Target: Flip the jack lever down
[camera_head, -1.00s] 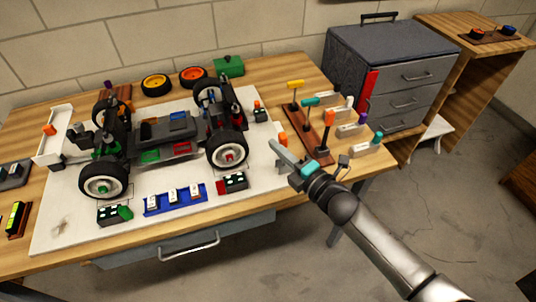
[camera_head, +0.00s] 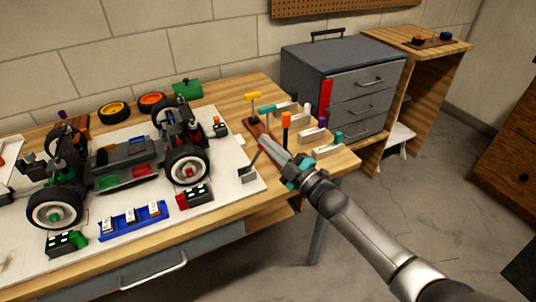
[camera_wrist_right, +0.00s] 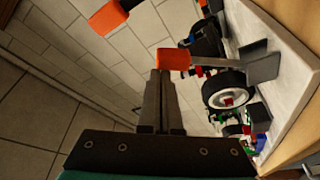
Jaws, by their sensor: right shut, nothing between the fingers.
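The jack (camera_head: 246,174) is a small grey block at the right edge of the white board in the head view. Its lever (camera_head: 256,157) is a thin rod tilted upward, with a red-orange tip beside my fingertips. In the right wrist view the lever's orange tip (camera_wrist_right: 173,59) is right at the end of my fingers, and its grey rod runs right to the jack's dark plate (camera_wrist_right: 264,68). My right gripper (camera_head: 265,145) is shut and empty, over the table's right part; it also shows in the wrist view (camera_wrist_right: 159,78). Contact with the lever cannot be told. My left gripper is out of view.
The racecar (camera_head: 125,165) stands on the white board (camera_head: 215,210) to the left. A wooden tool rack (camera_head: 254,128) with upright coloured handles, one orange (camera_head: 286,120), stands close behind my gripper. A grey drawer cabinet (camera_head: 305,65) stands beyond it.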

